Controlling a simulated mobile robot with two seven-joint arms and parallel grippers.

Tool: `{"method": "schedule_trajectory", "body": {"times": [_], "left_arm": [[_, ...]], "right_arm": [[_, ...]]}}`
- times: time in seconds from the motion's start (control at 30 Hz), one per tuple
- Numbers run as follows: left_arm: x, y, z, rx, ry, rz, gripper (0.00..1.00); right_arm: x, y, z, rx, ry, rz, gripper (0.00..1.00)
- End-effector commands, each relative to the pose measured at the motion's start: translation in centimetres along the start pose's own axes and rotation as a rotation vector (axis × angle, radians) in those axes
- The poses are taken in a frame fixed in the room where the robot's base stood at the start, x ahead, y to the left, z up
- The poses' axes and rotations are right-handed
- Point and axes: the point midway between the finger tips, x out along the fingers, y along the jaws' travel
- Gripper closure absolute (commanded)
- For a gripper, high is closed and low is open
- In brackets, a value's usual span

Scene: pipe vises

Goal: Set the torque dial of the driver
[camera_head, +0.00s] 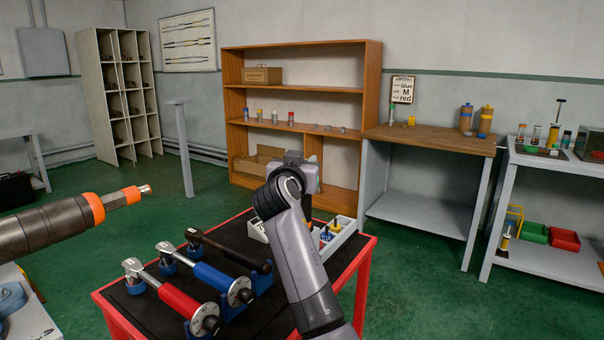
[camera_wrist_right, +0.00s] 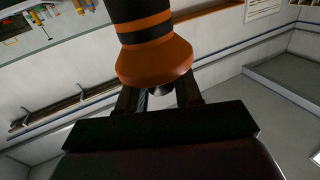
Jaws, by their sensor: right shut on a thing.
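A large dark brown and black driver (camera_head: 60,222) with orange rings and a metal tip reaches in from the left edge of the head view, close to the camera. Its rear is out of frame, and I cannot tell what holds it. My right gripper (camera_head: 305,174) is above the red cart, its fingers hidden behind my wrist. In the right wrist view my right gripper (camera_wrist_right: 160,97) is shut on a black and orange tool (camera_wrist_right: 153,58) with a flared orange end. I cannot tell whether this is the same driver. No dial setting is readable. My left gripper is not in view.
The red cart (camera_head: 362,262) carries red, blue and black torque wrenches and a white bin (camera_head: 343,236). A note (camera_head: 402,89) reading "blue", "M", "red" hangs above the wooden bench (camera_head: 432,139). A wooden shelf (camera_head: 303,47) stands behind.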

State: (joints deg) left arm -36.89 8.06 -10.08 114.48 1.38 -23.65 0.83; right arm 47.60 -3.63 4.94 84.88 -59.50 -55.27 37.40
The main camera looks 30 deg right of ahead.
Motion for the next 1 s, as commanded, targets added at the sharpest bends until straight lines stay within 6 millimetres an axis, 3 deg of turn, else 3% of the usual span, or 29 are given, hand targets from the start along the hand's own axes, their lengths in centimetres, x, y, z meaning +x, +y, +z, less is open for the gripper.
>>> {"method": "schedule_trajectory", "body": {"times": [0.5,0.53,0.6,1.0], "left_arm": [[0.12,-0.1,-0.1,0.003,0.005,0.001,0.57],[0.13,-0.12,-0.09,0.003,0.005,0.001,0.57],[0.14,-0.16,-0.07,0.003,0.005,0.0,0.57],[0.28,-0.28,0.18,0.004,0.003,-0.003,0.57]], "right_arm": [[0.02,0.04,-0.15,-0.001,0.004,0.02,0.96],[0.02,0.04,-0.15,-0.001,0.004,0.02,0.62],[0.02,0.04,-0.15,-0.001,0.004,0.02,0.47],[-0.76,-0.08,0.05,-0.001,0.002,0.018,0.47]]}}
